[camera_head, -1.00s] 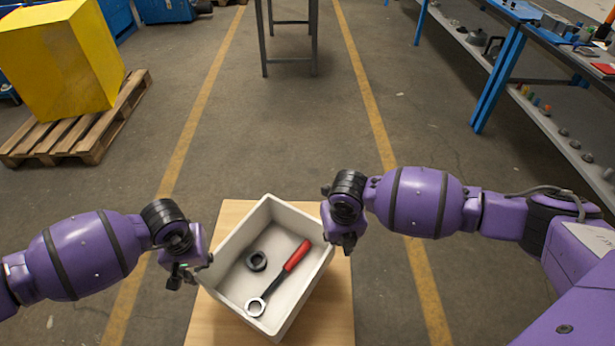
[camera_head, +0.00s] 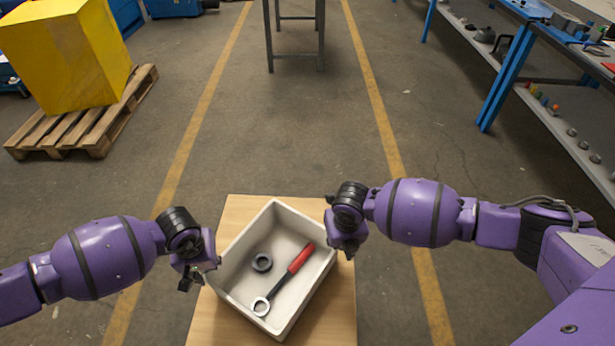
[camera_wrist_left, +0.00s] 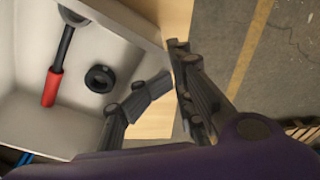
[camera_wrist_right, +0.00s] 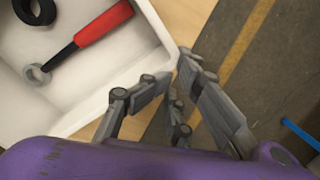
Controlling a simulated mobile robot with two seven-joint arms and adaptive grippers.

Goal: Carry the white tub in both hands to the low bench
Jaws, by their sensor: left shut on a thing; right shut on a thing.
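The white tub (camera_head: 252,238) is at the bottom centre of the head view, over a light wooden top (camera_head: 335,318). I cannot tell whether it rests there or is just above. Inside lie a tool with a red handle (camera_head: 300,258) and a dark ring (camera_head: 262,262). My left gripper (camera_head: 202,276) is shut on the tub's left corner, and my right gripper (camera_head: 343,246) is shut on its right corner. Both wrist views show the fingers (camera_wrist_left: 166,85) (camera_wrist_right: 172,80) at the tub's rim. The fingertips are partly hidden in the head view.
A yellow box (camera_head: 65,55) stands on a wooden pallet (camera_head: 95,130) at the far left. A dark metal frame (camera_head: 295,35) stands at the back centre. A blue-framed workbench (camera_head: 500,80) with shelves runs along the right.

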